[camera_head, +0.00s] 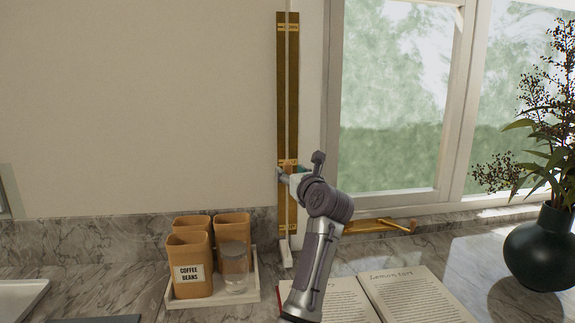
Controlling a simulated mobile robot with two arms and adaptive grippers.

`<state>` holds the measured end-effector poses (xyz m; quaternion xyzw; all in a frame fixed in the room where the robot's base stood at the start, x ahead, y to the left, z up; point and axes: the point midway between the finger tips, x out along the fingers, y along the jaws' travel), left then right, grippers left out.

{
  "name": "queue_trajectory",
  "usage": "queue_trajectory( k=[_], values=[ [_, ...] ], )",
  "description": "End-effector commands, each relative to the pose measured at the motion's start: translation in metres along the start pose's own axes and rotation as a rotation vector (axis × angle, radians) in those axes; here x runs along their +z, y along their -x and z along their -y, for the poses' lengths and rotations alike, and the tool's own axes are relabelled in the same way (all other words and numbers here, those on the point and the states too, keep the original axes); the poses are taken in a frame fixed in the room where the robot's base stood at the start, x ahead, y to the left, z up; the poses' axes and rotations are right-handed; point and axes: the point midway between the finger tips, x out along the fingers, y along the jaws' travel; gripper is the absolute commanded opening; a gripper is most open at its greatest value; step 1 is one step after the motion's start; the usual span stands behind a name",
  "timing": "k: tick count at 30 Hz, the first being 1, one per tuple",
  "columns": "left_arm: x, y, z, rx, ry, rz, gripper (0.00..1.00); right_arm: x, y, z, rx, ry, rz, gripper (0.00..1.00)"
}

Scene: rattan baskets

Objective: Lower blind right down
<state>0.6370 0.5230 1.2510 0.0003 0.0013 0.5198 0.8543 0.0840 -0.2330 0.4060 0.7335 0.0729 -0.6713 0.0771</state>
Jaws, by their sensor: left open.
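No blind cloth shows over the window (390,110), whose panes are uncovered in the part I see. A tall brown and brass vertical rail (288,90) is fixed to the wall just left of the window frame. A white cord or rod runs up its middle. My left gripper (285,173) is at the lower part of this rail, beside a brass band on it. It is open, and the wrist partly hides its fingers. Whether it touches the rail or a small part on it, I cannot tell. My right gripper is out of view.
A white tray with orange canisters (190,265) and a glass jar (234,265) stands left of my arm. An open book (410,295) lies below and right of it. A dark vase (543,250) with a plant stands far right. A brass window handle (385,226) is at the sill.

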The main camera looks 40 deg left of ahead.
Motion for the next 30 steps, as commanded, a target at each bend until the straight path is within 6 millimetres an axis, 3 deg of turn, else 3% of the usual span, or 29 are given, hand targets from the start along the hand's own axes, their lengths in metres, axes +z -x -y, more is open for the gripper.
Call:
queue_trajectory(
  k=[6,17,26,30],
  values=[
    [0.001,-0.026,0.0,0.001,-0.001,0.0,0.52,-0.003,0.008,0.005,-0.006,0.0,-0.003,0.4],
    [-0.001,-0.03,0.0,-0.001,0.001,-0.001,0.52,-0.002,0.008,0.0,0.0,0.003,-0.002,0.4],
    [-0.001,-0.03,0.0,0.0,0.001,0.0,0.03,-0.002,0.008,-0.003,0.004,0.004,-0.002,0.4],
    [-0.001,-0.03,0.0,0.0,0.001,0.0,0.0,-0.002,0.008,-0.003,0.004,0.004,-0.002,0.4]
  ],
)
